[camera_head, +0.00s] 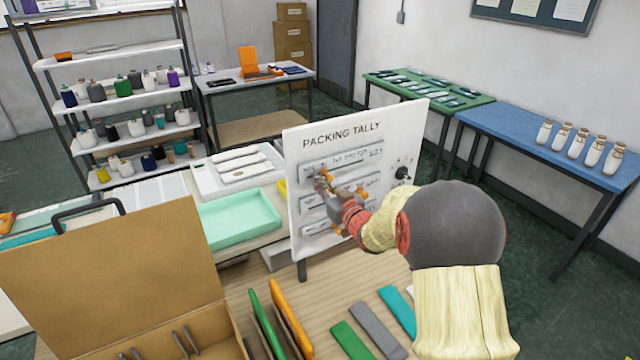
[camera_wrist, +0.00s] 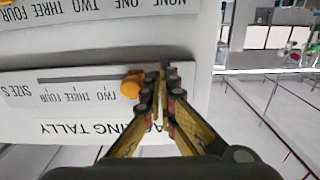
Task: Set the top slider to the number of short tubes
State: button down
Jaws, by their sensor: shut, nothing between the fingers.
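The white "PACKING TALLY" board (camera_head: 300,140) stands upright on the wooden bench, with several horizontal slider strips. My gripper (camera_head: 325,183) reaches its top strip from the right. In the wrist view, which shows the board upside down, my gripper (camera_wrist: 162,75) is shut and empty. The top slider's orange knob (camera_wrist: 131,87) is just left of the fingers, touching or nearly so. It appears a little right of the printed TWO; the fingers hide the labels beyond. The top slot (camera_wrist: 80,79) runs towards FOUR. I cannot surely identify any short tubes.
Several white containers with tan bands (camera_head: 588,147) stand on the blue table (camera_head: 520,137). An open cardboard box (camera_head: 110,270) and coloured flat pieces (camera_head: 377,330) are on the near bench. A mint tray (camera_head: 240,220) lies left of the board. A dark dial (camera_head: 402,173) is at the board's right.

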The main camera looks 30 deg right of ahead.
aim_at(330, 180)
jog(key=shift+w+d, duration=0.1)
jog(key=shift+d, duration=2.2)
jog(key=shift+a, duration=0.7)
jog(key=s, duration=0.8)
jog(key=shift+d, duration=0.2)
